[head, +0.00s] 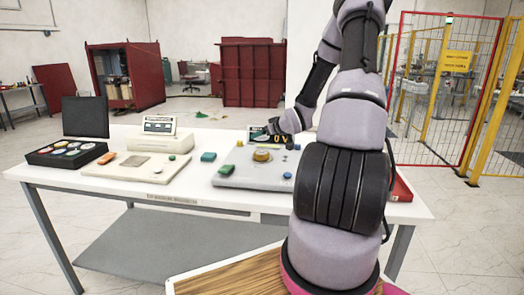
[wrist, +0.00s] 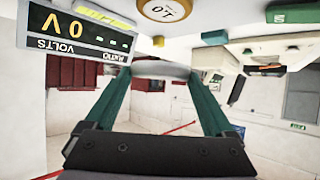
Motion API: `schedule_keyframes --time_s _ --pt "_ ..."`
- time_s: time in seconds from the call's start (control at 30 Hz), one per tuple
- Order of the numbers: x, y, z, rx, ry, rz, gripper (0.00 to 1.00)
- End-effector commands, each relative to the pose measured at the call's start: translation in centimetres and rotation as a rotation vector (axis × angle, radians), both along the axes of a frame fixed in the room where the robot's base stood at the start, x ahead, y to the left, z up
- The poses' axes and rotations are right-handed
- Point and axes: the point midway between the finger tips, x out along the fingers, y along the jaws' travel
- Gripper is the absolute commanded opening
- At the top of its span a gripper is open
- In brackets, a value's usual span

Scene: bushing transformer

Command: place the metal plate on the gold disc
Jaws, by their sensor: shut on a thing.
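In the wrist view, which looks upside down, the two green fingers of my gripper (wrist: 160,75) are shut on the metal plate (wrist: 165,72), a thin pale grey piece seen nearly edge-on. The gold disc (wrist: 165,9) is at the top of the wrist view, with a pale marked face, apart from the plate. In the head view the gold disc (head: 262,155) sits on the pale grey board (head: 235,177). My gripper (head: 272,134) is just behind and to the right of it in the picture. The plate cannot be made out in the head view.
A voltage display (wrist: 75,32) reading 0 V stands close to my gripper. To the left are a cream board (head: 138,168), a display unit (head: 159,126) and a black case (head: 45,157).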

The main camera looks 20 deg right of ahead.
Motion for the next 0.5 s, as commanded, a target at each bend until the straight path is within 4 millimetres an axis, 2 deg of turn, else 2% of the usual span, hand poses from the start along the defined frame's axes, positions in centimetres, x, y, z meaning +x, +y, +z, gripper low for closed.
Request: schedule_keyframes --time_s 0.03,0.27,0.5 --pt "0.0 0.1 -0.8 0.001 0.000 0.000 0.21" --pt "0.1 0.1 -2.8 0.000 -0.001 0.000 0.21" --pt "0.0 0.1 -6.0 0.001 -0.001 0.001 0.21"
